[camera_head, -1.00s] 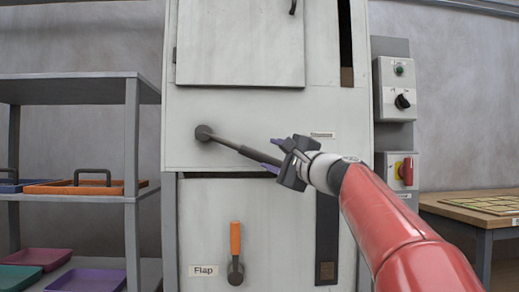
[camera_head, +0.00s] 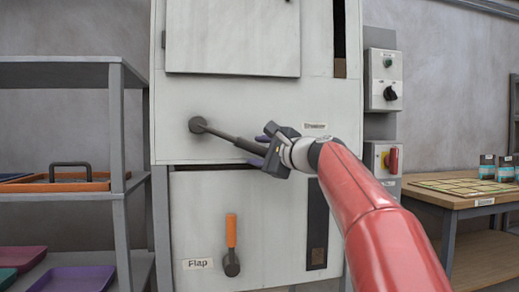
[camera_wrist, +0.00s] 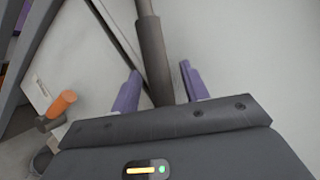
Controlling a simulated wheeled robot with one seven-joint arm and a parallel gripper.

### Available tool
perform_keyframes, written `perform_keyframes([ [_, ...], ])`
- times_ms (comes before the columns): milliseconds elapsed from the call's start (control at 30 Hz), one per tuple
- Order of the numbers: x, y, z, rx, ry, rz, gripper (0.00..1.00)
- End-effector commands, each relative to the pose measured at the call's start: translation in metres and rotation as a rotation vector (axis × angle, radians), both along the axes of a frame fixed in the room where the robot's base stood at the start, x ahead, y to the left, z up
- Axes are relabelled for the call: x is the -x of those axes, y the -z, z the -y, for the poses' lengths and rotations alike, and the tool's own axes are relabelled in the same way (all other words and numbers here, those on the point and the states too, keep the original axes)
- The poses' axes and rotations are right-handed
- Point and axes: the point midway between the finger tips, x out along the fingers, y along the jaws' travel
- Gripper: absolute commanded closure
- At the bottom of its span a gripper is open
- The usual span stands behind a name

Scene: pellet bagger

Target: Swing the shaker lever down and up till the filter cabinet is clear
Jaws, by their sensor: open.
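The shaker lever (camera_head: 222,135) is a dark rod on a round pivot on the front of the pale filter cabinet (camera_head: 260,110). It points right and slightly down from the pivot. My gripper (camera_head: 265,143) is at the lever's free end, which it partly hides. In the wrist view the lever's dark grip (camera_wrist: 154,60) runs between the two purple fingers of my gripper (camera_wrist: 157,92), which stand open on either side with visible gaps. The label above my gripper reads as Shaker (camera_head: 315,126). A dark vertical slot with a brownish bottom (camera_head: 340,68) shows at the cabinet's upper right.
Below is the Flap lever with an orange handle (camera_head: 231,231), upright, also in the wrist view (camera_wrist: 61,103). A second dark window (camera_head: 317,222) is beside it. Switch boxes (camera_head: 384,80) are at right, a shelf with trays (camera_head: 60,72) at left, a table (camera_head: 450,200) at far right.

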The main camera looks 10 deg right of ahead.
Motion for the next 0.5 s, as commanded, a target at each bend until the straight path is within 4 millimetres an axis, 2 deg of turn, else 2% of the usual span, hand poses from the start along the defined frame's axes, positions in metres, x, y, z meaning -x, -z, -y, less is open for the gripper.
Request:
perform_keyframes([
  [267,-0.0014,0.0,-0.0007,0.0,0.0,0.001,0.56],
  [500,-0.0013,0.0,-0.0005,0.0,0.0,0.001,0.88],
])
